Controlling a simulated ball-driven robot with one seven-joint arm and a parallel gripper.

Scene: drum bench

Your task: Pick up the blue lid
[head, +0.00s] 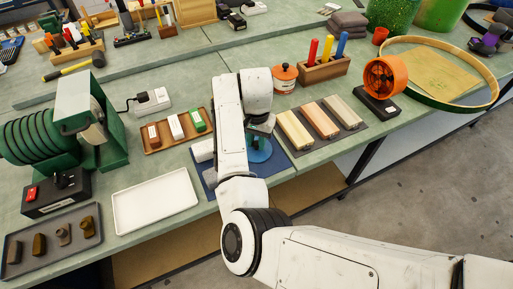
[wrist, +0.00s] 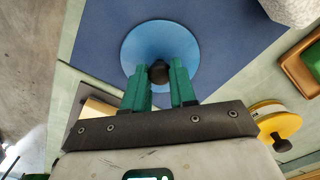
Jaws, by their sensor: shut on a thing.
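The blue lid (wrist: 188,47) is a round light-blue disc with a dark knob (wrist: 158,72) at its middle. It shows over a dark blue mat (wrist: 236,25) in the wrist view. My gripper (wrist: 159,78) has green fingers, shut on the lid's knob from either side. Whether the lid touches the mat or hangs above it I cannot tell. In the head view the lid (head: 261,151) is partly hidden behind my arm, on the right part of the mat (head: 208,176).
Wooden bars on a grey mat (head: 283,143) lie right of the lid. A wooden tray of blocks (head: 154,146) and an empty white tray (head: 128,215) are to the left. An orange-lidded jar (head: 285,79) stands behind. The bench's front edge is close.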

